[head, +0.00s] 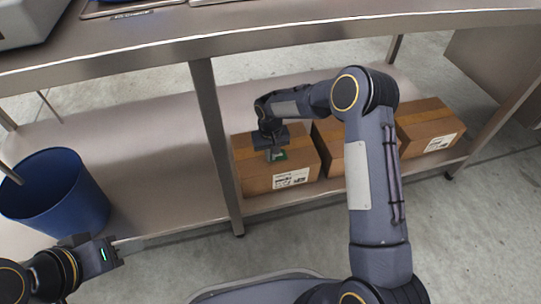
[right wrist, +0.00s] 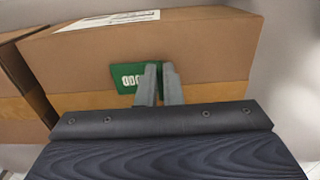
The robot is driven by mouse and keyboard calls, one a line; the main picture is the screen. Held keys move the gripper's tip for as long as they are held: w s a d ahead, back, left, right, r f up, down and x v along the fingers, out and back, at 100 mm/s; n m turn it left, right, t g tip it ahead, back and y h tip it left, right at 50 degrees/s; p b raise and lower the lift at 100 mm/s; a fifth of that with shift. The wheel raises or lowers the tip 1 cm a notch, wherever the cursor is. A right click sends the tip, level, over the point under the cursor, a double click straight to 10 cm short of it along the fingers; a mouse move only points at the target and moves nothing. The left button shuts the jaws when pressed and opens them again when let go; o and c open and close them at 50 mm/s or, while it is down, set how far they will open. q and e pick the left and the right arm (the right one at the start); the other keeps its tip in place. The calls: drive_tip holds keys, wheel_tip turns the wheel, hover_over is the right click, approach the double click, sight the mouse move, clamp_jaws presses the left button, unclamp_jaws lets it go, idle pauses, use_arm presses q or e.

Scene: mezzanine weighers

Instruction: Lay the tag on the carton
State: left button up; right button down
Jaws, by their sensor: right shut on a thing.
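The green tag (head: 281,155) with white marks is at the top of the leftmost brown carton (head: 255,185) on the lower shelf. My right gripper (head: 275,154) points down over this carton and is shut on the tag. In the right wrist view, the tag (right wrist: 127,79) shows between and left of the gripper fingertips (right wrist: 159,85), over the carton (right wrist: 210,50) near its tape strip. I cannot tell whether the tag touches the carton. My left gripper (head: 128,244) is at the lower left, away from the cartons; its finger opening cannot be made out.
Two more cartons, a middle one (head: 328,133) and a right one (head: 430,125), stand on the shelf (head: 160,140). A steel post (head: 214,140) stands left of the cartons. The metal tabletop (head: 250,30) overhangs the shelf. A blue bin (head: 60,195) is at left.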

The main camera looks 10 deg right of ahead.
drive_tip(key=shift+f, duration=0.1)
drive_tip(key=c, duration=1.6)
unclamp_jaws()
wheel_tip(320, 180, up, 8)
drive_tip(key=p, duration=0.3)
drive_tip(key=shift+f, duration=0.1)
